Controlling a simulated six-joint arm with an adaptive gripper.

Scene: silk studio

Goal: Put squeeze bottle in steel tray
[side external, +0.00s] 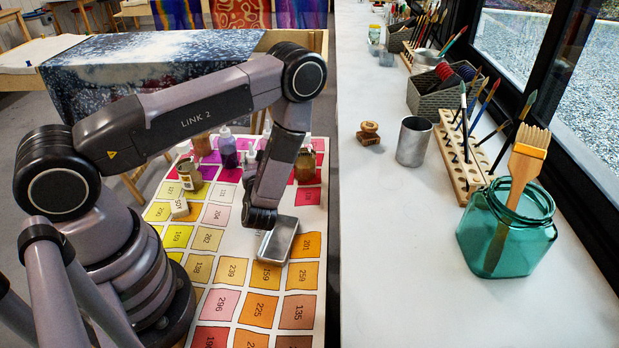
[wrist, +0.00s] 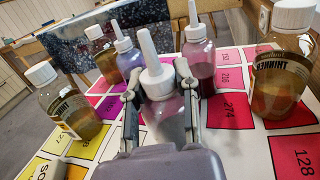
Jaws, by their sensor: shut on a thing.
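The squeeze bottle (wrist: 166,112), with a white cap and pointed nozzle, stands roughly upright in the middle of the wrist view. My gripper (wrist: 157,88) has a finger on each side of it and is shut on it. My gripper's body hides the bottle's lower part, so I cannot tell whether it touches the table. In the side view my arm hides most of the gripper and the held bottle. The steel tray (side external: 278,240) lies on the colour chart, near the camera side of my wrist. It looks empty and is outside the wrist view.
Other nozzle bottles (wrist: 199,58) (wrist: 130,62) stand close behind the held one. Brown jars flank it at left (wrist: 72,105) and right (wrist: 277,75). A small labelled block (side external: 180,208) lies left on the chart (side external: 232,270). The chart's near part is clear.

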